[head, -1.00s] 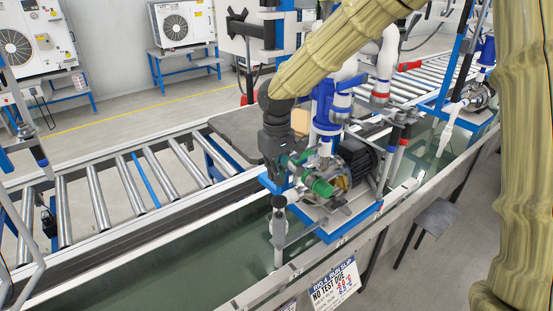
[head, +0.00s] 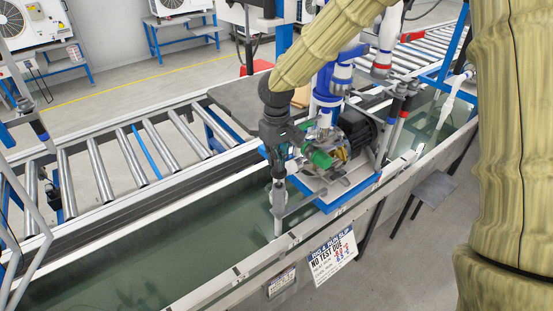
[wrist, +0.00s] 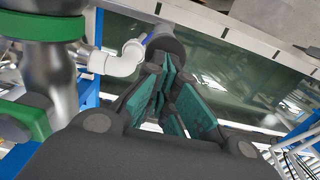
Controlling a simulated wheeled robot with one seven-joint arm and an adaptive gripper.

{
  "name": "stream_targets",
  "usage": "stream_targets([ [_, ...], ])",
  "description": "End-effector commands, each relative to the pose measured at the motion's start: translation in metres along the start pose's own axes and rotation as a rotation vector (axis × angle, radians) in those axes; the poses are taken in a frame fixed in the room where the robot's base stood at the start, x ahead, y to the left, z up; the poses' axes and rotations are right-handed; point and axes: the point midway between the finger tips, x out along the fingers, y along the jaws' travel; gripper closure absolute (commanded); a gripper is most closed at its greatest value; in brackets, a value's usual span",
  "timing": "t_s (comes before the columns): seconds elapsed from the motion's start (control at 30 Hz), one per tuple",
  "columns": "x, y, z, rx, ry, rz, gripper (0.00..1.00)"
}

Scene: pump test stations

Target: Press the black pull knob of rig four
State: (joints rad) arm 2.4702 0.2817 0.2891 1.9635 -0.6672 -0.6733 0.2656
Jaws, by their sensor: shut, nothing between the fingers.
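My gripper (head: 278,168) points down at the left front of the pump on rig four, above the tank's near side. Its teal-padded fingers (wrist: 168,88) are shut with nothing between them in the wrist view. A dark rounded end (wrist: 166,44) shows just beyond the fingertips, beside a white elbow pipe (wrist: 126,60). It may be the black pull knob, but I cannot tell for sure, nor whether the fingers touch it. In the head view my gripper and arm hide that spot. The green pump (head: 322,158) with its black motor (head: 358,130) stands right of my gripper.
A tank of greenish water (head: 130,262) runs below the rig. A sign reading "RIG 4 RUN SLIP, NO TEST DUE" (head: 333,257) hangs on its front. A roller conveyor (head: 130,160) lies behind. A grey stool (head: 435,190) stands on the floor at right.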

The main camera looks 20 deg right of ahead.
Motion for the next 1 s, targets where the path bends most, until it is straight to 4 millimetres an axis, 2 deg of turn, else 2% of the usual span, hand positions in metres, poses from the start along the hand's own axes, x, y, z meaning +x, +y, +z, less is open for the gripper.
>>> stream_targets([
  [0.2,0.034,0.0,0.0,0.0,-0.003,0.001,1.0],
  [0.3,0.039,0.0,0.0,0.0,-0.001,0.001,1.0],
  [0.67,0.037,0.0,0.001,0.0,-0.003,0.0,1.0],
  [1.0,0.008,0.0,0.0,-0.001,-0.001,0.001,1.0],
])
